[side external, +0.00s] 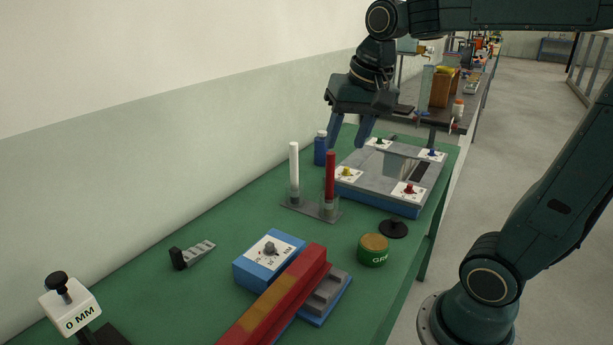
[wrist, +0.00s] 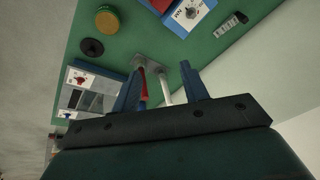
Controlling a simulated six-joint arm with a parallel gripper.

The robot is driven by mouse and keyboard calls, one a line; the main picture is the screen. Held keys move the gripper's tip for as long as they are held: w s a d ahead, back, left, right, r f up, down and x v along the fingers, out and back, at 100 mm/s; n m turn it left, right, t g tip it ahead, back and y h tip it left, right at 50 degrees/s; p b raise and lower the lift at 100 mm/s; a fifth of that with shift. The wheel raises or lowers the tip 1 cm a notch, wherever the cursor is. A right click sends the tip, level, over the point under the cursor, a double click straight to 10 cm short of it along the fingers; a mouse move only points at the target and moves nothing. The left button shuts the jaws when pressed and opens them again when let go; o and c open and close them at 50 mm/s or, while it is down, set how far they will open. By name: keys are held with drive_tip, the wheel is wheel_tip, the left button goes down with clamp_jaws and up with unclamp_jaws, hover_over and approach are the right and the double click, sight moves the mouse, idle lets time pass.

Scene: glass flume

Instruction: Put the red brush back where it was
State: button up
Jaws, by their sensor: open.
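The red brush (side external: 330,176) shows as a red rod standing upright in a cup of a small grey stand (side external: 297,205); no bristles are visible. A white rod (side external: 294,165) stands upright in the other cup, to its left. My gripper (side external: 346,146) is open and empty, above and beyond the rods in the side view. In the wrist view my gripper (wrist: 160,68) has both blue fingers spread. The red brush (wrist: 143,85) appears close beside the left finger, and the white rod (wrist: 164,88) between the fingers. I cannot tell whether a finger touches the brush.
A blue bottle (side external: 321,148) stands behind the rods. A grey-blue frame with coloured knobs (side external: 380,198) lies to the right. A green tin (side external: 374,249), a black disc (side external: 393,228), a blue box (side external: 268,258) and a red bar (side external: 275,300) stand nearer.

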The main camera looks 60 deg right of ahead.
drive_tip(key=s+a+f+n+t, duration=0.1)
drive_tip(key=s+a+f+n, duration=0.1)
drive_tip(key=s+a+n, duration=0.1)
drive_tip(key=s+a+f+n+t, duration=0.1)
drive_tip(key=s+a+f+n, duration=0.1)
drive_tip(key=s, duration=0.5)
drive_tip(key=shift+s+a+f+n+y, duration=0.3)
drive_tip(key=shift+a+f+n+y, duration=0.15)
drive_tip(key=shift+n, duration=0.95)
